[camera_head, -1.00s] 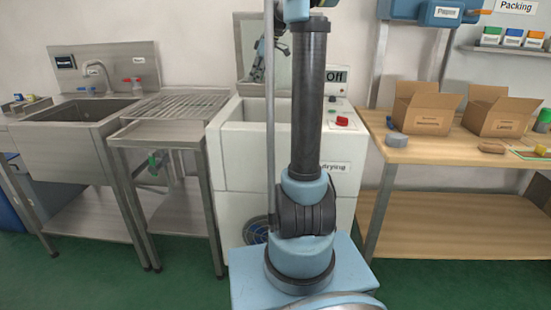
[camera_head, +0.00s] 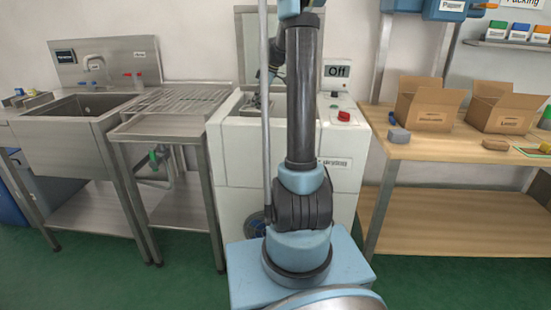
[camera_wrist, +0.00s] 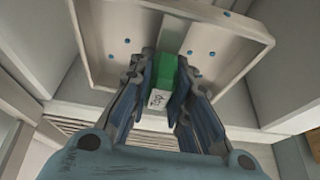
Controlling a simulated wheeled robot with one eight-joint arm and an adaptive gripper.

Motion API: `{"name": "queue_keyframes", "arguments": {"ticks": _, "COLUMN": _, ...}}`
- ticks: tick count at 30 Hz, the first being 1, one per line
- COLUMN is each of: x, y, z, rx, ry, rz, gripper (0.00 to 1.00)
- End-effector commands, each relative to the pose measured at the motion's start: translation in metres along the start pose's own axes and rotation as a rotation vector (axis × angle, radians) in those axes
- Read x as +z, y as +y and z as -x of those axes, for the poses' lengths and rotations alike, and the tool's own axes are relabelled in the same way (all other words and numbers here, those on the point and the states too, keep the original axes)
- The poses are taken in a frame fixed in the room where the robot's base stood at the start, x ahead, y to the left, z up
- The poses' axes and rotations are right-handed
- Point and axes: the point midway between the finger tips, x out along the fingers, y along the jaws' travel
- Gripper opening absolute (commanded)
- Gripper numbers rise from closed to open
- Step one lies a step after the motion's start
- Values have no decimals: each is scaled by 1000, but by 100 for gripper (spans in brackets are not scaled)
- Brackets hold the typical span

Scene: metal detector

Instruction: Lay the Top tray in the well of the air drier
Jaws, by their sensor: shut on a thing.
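The Top tray (camera_wrist: 118,45) is a shallow white tray with raised rims and several blue dots, seen in the wrist view. Its green handle (camera_wrist: 166,72) bears a white tag reading "Top" (camera_wrist: 157,99). My gripper (camera_wrist: 167,85) is shut on this handle. The air drier (camera_head: 232,160) is the white cabinet behind my arm in the head view, with an "Off" sign and a red button (camera_head: 343,116). Pale walls show around the tray in the wrist view. My arm hides much of the drier's well, and I cannot tell whether the tray touches the well floor.
A steel stand with a slatted rack (camera_head: 185,98) is left of the drier, beyond it a sink (camera_head: 75,108). A wooden packing table (camera_head: 440,150) with cardboard boxes (camera_head: 428,103) stands at the right. Green floor is clear in front.

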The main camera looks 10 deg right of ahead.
Motion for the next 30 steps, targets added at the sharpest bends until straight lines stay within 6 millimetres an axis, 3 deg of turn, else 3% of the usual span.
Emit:
{"name": "queue_keyframes", "arguments": {"ticks": 3, "x": 16, "y": -2, "z": -41, "rx": -10, "ry": 0, "rz": 20, "gripper": 0}}
{"name": "queue_keyframes", "arguments": {"ticks": 9, "x": 35, "y": -11, "z": -87, "rx": -21, "ry": 0, "rz": 47, "gripper": 0}}
{"name": "queue_keyframes", "arguments": {"ticks": 24, "x": 61, "y": -16, "z": -150, "rx": -26, "ry": 1, "rz": 60, "gripper": 0}}
{"name": "queue_keyframes", "arguments": {"ticks": 30, "x": 66, "y": -16, "z": -161, "rx": -26, "ry": 1, "rz": 60, "gripper": 0}}
